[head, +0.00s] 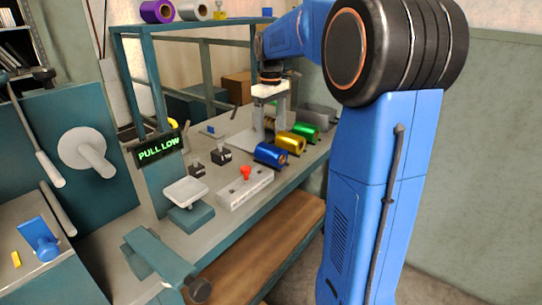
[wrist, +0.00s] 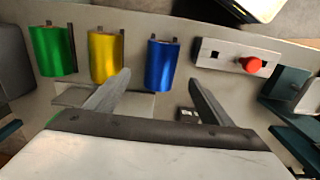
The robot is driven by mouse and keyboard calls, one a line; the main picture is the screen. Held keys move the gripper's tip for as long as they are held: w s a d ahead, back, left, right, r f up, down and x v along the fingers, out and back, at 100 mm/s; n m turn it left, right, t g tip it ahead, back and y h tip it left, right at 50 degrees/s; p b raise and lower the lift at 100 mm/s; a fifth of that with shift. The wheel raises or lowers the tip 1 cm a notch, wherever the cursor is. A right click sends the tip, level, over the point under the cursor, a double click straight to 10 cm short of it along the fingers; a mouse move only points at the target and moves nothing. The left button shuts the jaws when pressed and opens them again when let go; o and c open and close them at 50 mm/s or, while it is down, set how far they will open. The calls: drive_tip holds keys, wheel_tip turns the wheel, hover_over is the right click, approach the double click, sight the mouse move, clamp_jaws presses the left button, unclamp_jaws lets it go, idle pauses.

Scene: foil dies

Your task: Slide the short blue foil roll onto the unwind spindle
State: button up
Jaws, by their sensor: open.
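The blue foil roll (head: 268,153) lies on the bench at the near end of a row of three rolls. In the wrist view the blue roll (wrist: 161,62) shows ahead of and between my fingertips. My gripper (wrist: 159,78) is open and empty; whether its fingers reach the roll's height is unclear. In the head view my gripper (head: 268,112) hangs over the bench behind the rolls, partly hidden. A pale disc with a protruding hub (head: 88,150), which looks like the unwind spindle, is on the teal machine face at left, with nothing on it.
Gold (head: 290,142) and green (head: 304,131) rolls lie beside the blue one. A grey block with a red knob (head: 245,174) stands near it. A "PULL LOW" sign (head: 158,149) and frame posts stand between rolls and disc. Purple (head: 157,11) and silver (head: 190,11) rolls sit overhead.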

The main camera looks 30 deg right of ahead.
sight(271, 146)
wheel_tip(271, 146, down, 10)
drive_tip(key=shift+f, duration=0.15)
idle(0.5)
drive_tip(key=c, duration=1.4)
